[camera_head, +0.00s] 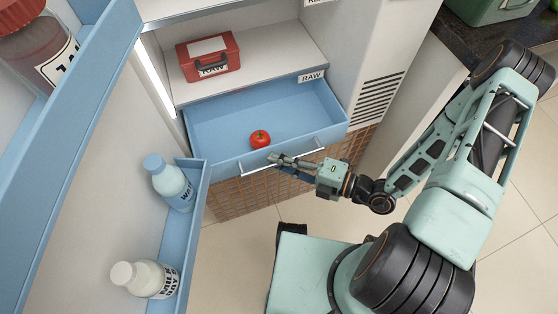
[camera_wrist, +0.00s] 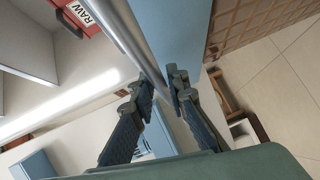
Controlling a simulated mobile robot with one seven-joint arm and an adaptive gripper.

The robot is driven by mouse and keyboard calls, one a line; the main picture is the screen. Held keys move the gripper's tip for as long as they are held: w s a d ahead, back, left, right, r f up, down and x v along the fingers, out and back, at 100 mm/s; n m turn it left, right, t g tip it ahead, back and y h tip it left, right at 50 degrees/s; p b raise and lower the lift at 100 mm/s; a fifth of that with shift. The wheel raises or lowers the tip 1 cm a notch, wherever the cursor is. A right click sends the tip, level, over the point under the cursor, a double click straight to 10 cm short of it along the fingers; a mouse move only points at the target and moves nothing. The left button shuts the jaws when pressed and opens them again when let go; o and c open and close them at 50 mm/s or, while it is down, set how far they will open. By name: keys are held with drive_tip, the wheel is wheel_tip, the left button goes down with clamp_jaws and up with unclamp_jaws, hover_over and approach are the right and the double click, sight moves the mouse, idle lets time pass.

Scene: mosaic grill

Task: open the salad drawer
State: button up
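The salad drawer (camera_head: 216,125) is a light blue open-topped drawer, pulled out from the fridge below a shelf. A red tomato (camera_head: 260,139) lies in it near the front. A metal bar handle (camera_head: 256,168) runs along the drawer's front. My gripper (camera_head: 276,159) is at the middle of this handle. In the wrist view the handle (camera_wrist: 125,35) runs in between the two dark fingertips of my gripper (camera_wrist: 163,84), which look closed around it. The exact contact is partly hidden by the fingers.
The open fridge door (camera_head: 90,130) stands at the left, with a blue-capped bottle (camera_head: 171,182) and a white-capped bottle (camera_head: 146,279) in its bin. A red box (camera_head: 208,57) marked RAW sits on the shelf above. Tiled floor (camera_head: 232,250) lies free below the drawer.

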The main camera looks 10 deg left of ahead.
drive_tip(key=shift+o, duration=1.1)
drive_tip(key=v, duration=1.2)
